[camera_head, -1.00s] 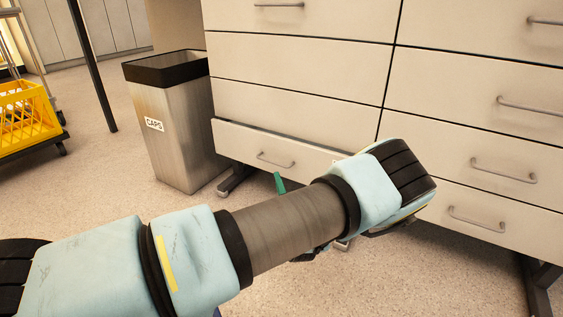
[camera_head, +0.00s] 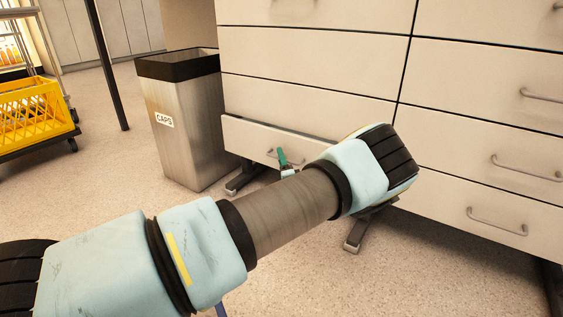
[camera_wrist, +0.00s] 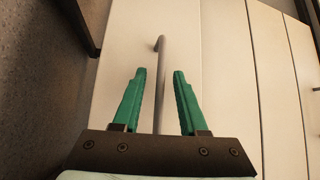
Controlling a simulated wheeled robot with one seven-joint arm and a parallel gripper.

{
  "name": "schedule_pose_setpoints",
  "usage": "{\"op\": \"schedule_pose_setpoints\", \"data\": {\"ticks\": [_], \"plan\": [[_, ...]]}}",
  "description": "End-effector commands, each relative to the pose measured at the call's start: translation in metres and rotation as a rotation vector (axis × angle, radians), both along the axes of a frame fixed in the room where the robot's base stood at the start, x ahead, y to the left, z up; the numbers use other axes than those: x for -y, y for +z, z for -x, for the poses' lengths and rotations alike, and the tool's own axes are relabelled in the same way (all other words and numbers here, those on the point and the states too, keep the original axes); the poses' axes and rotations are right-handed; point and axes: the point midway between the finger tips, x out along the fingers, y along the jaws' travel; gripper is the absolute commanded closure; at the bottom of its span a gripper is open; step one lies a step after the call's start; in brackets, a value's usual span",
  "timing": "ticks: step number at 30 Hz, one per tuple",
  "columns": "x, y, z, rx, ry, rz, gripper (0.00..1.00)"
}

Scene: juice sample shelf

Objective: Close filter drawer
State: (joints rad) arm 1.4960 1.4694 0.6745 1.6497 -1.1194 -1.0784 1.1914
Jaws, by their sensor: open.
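The low drawer (camera_head: 244,137) at the left of the cabinet stands a little out from the fronts above it. Its grey bar handle (camera_head: 271,154) shows beside a green fingertip of my gripper (camera_head: 283,158). In the wrist view my gripper (camera_wrist: 156,98) is open, with one green finger on each side of the handle (camera_wrist: 161,62). The handle runs between the fingers, and a gap shows on both sides of it. My arm hides the drawer's right part in the head view.
A metal bin (camera_head: 182,125) labelled CAPS stands just left of the drawer. A yellow crate (camera_head: 35,115) on a cart is at the far left. Other drawers with handles (camera_head: 497,222) are at the right. The floor (camera_head: 420,260) in front is clear.

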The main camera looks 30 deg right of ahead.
Motion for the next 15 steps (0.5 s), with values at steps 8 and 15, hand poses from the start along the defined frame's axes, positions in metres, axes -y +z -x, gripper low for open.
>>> {"op": "schedule_pose_setpoints", "data": {"ticks": [8,15], "plan": [[0.0,0.0002,0.0002,0.0,0.0,0.0,0.71],[0.0,0.0001,0.0004,0.0,0.0,0.0,0.98]]}}
